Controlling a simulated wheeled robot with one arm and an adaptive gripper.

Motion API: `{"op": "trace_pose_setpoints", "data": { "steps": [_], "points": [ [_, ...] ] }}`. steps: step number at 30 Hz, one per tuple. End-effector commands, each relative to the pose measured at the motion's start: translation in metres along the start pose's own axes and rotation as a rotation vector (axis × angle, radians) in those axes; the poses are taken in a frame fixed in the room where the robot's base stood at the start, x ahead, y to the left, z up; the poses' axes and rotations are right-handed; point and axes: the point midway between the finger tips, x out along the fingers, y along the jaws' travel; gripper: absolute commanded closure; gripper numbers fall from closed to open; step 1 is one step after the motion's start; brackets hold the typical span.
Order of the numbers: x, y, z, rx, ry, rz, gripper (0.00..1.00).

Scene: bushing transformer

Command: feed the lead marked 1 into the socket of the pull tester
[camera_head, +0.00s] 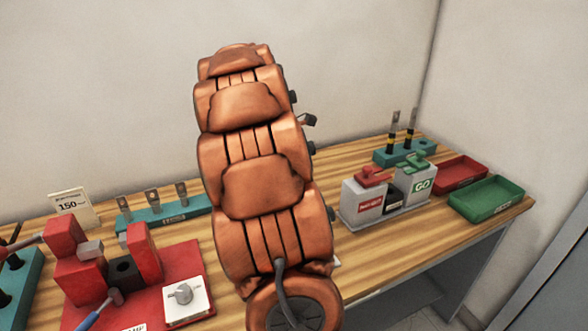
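My arm rises through the middle of the view, and my gripper cannot be made out; it may be hidden behind the arm. Two upright leads with metal lugs and yellow-and-black bands (392,139) stand in a teal block (399,157) at the back right. Several flat metal lugs (152,197) stand in another teal block (165,219) left of my arm. I cannot read a number 1 on any of them. A red fixture (190,259) with upright red blocks and a dark holed block (124,271) stands at the front left. I cannot tell which thing is the pull tester.
A card reading 150 (72,207) stands at the back left. Right of my arm are a grey box with a red REJECT label (364,200) and one marked GO (420,186). A red tray (459,173) and green tray (487,201) lie near the right edge.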

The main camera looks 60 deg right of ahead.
Motion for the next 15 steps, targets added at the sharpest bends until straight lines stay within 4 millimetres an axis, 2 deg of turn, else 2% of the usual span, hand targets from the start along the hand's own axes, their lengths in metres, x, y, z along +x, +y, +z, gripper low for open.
{"op": "trace_pose_setpoints", "data": {
  "steps": [3, 4, 12, 15],
  "points": [
    [-0.0005, 0.0001, 0.0002, 0.000, 0.000, 0.001, 1.00],
    [-0.0005, 0.0001, 0.0002, 0.000, 0.000, 0.001, 0.93],
    [-0.0003, 0.0002, 0.0001, 0.000, 0.000, 0.001, 0.65],
    [-0.0003, 0.0004, 0.0000, 0.000, 0.000, 0.001, 0.65]
  ]
}}
